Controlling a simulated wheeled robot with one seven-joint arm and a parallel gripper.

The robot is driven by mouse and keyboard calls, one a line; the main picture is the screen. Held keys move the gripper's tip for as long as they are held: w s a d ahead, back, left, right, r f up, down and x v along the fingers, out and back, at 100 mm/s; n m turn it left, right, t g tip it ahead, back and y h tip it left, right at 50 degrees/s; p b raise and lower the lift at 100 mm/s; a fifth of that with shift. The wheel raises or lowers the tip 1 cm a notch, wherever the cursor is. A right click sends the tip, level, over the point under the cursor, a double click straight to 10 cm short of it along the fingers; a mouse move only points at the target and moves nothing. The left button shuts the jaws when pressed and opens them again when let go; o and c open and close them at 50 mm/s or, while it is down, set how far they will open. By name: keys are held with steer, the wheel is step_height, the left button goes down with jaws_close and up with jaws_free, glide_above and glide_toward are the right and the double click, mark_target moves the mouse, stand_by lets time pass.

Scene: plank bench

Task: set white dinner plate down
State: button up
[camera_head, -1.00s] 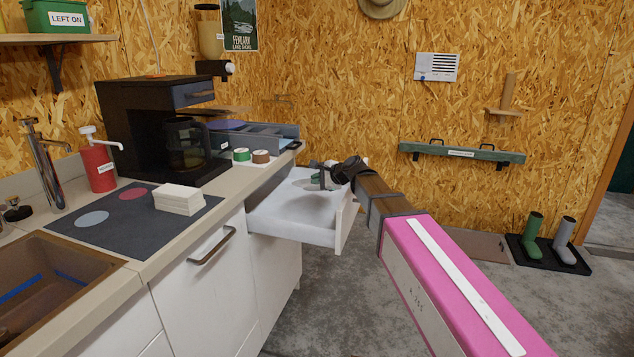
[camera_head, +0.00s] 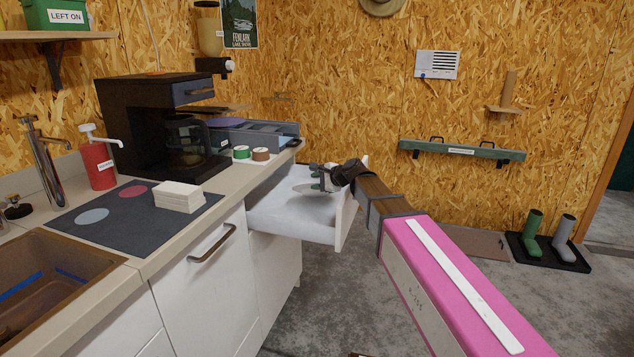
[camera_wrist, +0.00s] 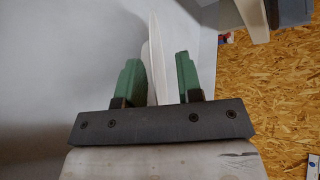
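The white dinner plate (camera_wrist: 156,62) shows edge-on between the two green fingers of my gripper (camera_wrist: 158,78) in the wrist view. A gap shows between the plate and the right finger, so my gripper looks open around it. In the head view the plate (camera_head: 305,189) is a thin, roughly level pale disc inside the open white drawer (camera_head: 285,223). My gripper (camera_head: 317,180) reaches in from the right, one finger above the plate and one below. I cannot tell whether the plate touches the drawer floor.
The counter above holds a black coffee maker (camera_head: 150,125), a grey tray (camera_head: 255,133), a red soap bottle (camera_head: 98,165) and a white stack (camera_head: 179,197) on a dark mat (camera_head: 110,232). The drawer's front panel (camera_head: 346,215) stands right of the plate, beneath my arm.

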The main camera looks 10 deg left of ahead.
steer(key=shift+r, duration=0.55)
steer(key=v, duration=1.2)
stand_by(0.6)
